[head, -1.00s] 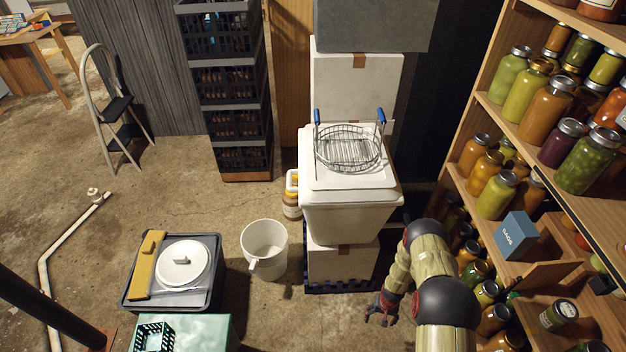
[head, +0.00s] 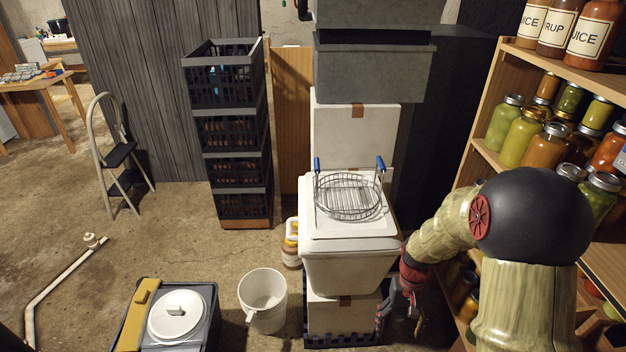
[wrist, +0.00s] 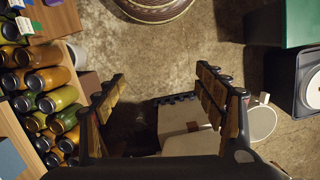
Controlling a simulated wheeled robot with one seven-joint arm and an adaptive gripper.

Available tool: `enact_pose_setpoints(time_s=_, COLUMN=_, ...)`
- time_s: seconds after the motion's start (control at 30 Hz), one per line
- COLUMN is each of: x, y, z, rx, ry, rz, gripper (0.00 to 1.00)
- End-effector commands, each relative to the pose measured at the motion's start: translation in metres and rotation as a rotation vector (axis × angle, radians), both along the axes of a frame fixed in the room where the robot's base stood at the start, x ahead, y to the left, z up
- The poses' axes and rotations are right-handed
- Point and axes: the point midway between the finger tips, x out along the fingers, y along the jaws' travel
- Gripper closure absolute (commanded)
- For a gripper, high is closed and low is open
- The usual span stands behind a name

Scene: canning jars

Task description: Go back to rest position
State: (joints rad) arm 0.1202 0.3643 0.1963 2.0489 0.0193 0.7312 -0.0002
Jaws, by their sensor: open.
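My gripper (head: 402,312) hangs low at the end of my arm, to the right of the stacked white boxes and in front of the jar shelf. It points down. In the wrist view my gripper (wrist: 165,100) has its two fingers wide apart, with nothing between them but the floor and the white boxes (wrist: 185,122) beyond. It is open and empty.
The jar shelf (head: 490,150) stands close on the right of my arm. A wire basket (head: 348,196) sits on a white bin (head: 348,262) on the stack.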

Motion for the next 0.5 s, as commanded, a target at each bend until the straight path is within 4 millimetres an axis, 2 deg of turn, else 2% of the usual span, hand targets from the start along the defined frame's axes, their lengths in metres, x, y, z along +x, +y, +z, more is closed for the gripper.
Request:
enact_pose_setpoints(time_s=0.03, x=-0.009, y=0.003, z=0.022, rx=-0.003, ry=-0.015, rz=0.007, gripper=0.29)
enact_pose_setpoints(time_s=0.2, x=-0.042, y=0.012, z=0.080, rx=-0.009, ry=-0.053, rz=0.027, gripper=0.29)
enact_pose_setpoints(time_s=0.5, x=-0.101, y=0.025, z=0.159, rx=-0.026, ry=-0.176, rz=0.062, gripper=0.29)
